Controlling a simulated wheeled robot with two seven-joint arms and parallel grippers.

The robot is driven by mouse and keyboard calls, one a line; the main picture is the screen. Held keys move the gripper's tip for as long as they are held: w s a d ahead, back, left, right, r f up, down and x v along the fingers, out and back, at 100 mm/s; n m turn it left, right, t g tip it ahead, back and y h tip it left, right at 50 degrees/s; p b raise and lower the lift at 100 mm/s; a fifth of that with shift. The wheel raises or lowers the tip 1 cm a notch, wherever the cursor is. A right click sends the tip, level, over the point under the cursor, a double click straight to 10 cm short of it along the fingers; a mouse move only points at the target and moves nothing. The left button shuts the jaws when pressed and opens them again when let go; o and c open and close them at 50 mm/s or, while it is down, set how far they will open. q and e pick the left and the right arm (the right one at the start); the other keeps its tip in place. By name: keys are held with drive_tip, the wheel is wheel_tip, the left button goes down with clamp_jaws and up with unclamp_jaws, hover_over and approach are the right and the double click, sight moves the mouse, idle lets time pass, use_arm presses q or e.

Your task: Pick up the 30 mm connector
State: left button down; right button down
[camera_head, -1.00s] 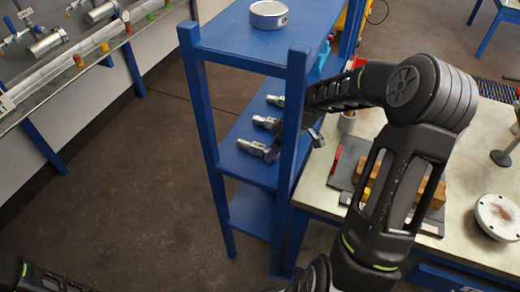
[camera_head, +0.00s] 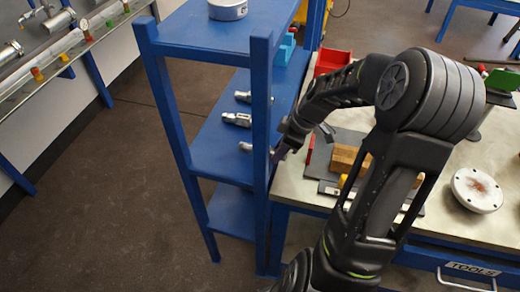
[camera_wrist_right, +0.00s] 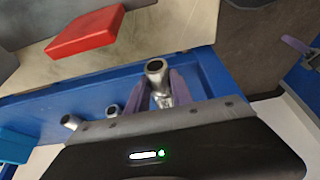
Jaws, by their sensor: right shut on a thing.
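Several silver connectors lie on the middle blue shelf (camera_head: 215,150). In the head view I see a far one (camera_head: 242,96), a middle one (camera_head: 236,119) and a near one (camera_head: 246,146), partly hidden by the shelf post. My right gripper (camera_head: 279,152) reaches in from the right at the near one. In the right wrist view its two purple fingers (camera_wrist_right: 161,92) are shut on a silver connector (camera_wrist_right: 157,70), whose round open end points up. No size marking is readable. A purple part at the wrist view's right edge may be my left gripper.
A shelf post (camera_head: 261,150) stands close to my right gripper. The bench at right holds wooden blocks (camera_head: 347,160), a white flange (camera_head: 477,189) and a red bin (camera_head: 331,62). Floor is clear at left.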

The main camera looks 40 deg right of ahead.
drive_tip(key=s+d, duration=0.2)
drive_tip(key=s, duration=0.1)
drive_tip(key=shift+f+b, duration=0.1)
drive_tip(key=shift+b, duration=0.25)
wheel_tip(320, 180, up, 14)
drive_tip(key=shift+w+a, duration=0.15)
drive_tip(key=shift+w, duration=0.1)
